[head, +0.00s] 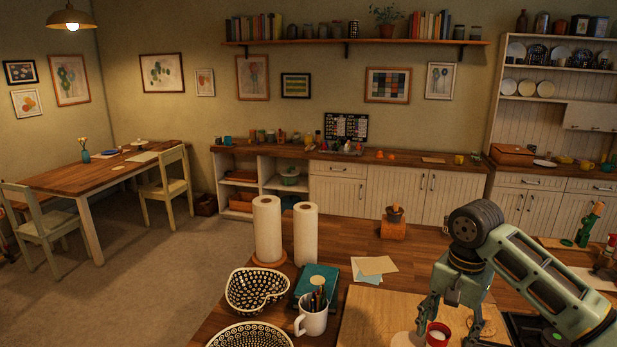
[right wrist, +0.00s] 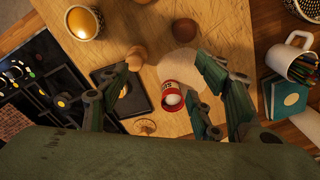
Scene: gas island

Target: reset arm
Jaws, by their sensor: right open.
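My right gripper (head: 446,322) reaches in from the right over the wooden island, pointing down. Its fingers are spread and empty, as the right wrist view (right wrist: 165,78) also shows. A small red container with white contents (head: 438,336) stands on the board below the fingers, and it also appears between them in the right wrist view (right wrist: 172,98). The gripper appears apart from it. A pale round disc (right wrist: 183,68) lies beside the container. My left gripper is in neither view.
A white mug of pens (head: 312,320), patterned bowls (head: 257,290), a teal book (head: 316,279) and paper towel rolls (head: 268,230) stand left of the arm. A black hob (right wrist: 50,85) and brown egg-like objects (right wrist: 184,31) show in the right wrist view.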

